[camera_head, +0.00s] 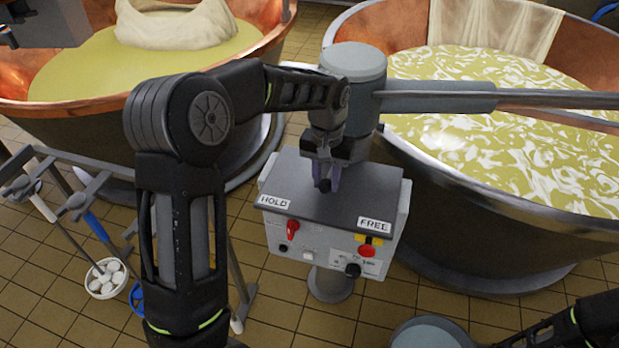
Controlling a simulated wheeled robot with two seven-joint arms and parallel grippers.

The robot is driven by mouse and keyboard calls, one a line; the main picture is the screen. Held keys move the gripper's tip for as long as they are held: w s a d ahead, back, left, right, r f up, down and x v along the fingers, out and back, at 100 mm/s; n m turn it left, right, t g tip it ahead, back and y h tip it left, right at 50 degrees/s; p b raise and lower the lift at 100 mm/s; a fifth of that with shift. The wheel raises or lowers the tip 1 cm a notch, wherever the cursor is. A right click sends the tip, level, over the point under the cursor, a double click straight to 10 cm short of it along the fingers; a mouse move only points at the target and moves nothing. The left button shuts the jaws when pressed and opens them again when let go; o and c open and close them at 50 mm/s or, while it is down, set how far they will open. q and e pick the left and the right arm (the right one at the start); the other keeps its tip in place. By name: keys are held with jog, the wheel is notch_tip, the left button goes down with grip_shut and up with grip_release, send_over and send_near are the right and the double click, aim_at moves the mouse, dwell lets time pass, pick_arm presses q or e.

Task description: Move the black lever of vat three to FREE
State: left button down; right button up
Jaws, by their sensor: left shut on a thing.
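A grey control box (290,241) stands on a post in front of the right-hand copper vat (500,130). Its dark top carries a HOLD label (274,201) at the left front and a FREE label (374,224) at the right front. My left gripper (325,183) points down over the box top, between the labels and nearer the back. It is shut on the black lever (325,186), of which only a small dark part shows between the fingertips. The lever's base is hidden. I cannot read a vat number. My right gripper is out of view.
The box front has a red switch (293,231), a red button (367,251) and a black knob (353,270). A grey arm (440,101) reaches over the right vat. Left are another vat (90,118), a tool rack (85,160) and a bowl of white pieces (106,279).

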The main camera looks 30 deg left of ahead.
pick_arm(q)
jog(key=d+n, duration=0.1)
jog(key=w+d+n, duration=0.1)
jog(key=d+n, duration=0.1)
jog(key=w+d+n, duration=0.1)
jog(key=d+n, duration=0.1)
jog(key=shift+d, duration=0.15)
jog(key=shift+w+d+n, duration=0.75)
jog(key=shift+d+n, duration=0.05)
jog(key=shift+n, duration=0.6)
jog(key=c, duration=1.1)
grip_release()
notch_tip(320, 180, up, 8)
jog(key=shift+b, duration=0.4)
jog(key=shift+s+f, duration=0.1)
jog(key=shift+f, duration=0.05)
